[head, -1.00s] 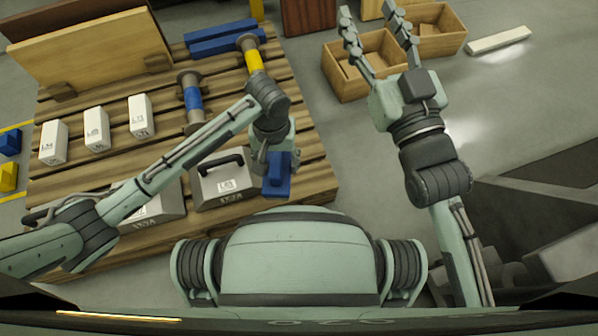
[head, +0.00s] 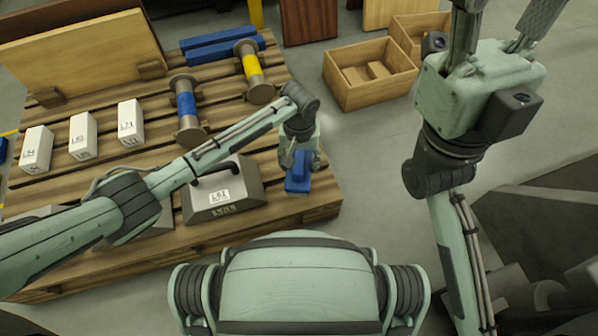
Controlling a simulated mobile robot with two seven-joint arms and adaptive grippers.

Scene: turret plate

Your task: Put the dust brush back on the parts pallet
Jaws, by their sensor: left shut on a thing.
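The dust brush, a blue block-like piece (head: 298,184), is at the front right corner of the parts pallet (head: 318,207), right of a grey case. My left gripper (head: 299,163) points down and is shut on the brush, covering its upper part. I cannot tell whether the brush touches the pallet boards or hangs just above them. My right gripper (head: 500,22) is raised at the upper right, close to the camera. Its fingers are spread with nothing seen between them, and their tips are cut off by the top edge.
The pallet carries grey cases (head: 222,194), white blocks (head: 83,136), a blue spool (head: 187,105), a yellow spool (head: 252,68), blue bars (head: 222,46) and leaning boards (head: 85,58). Wooden crates (head: 370,95) stand beyond it. The floor right of the pallet is clear.

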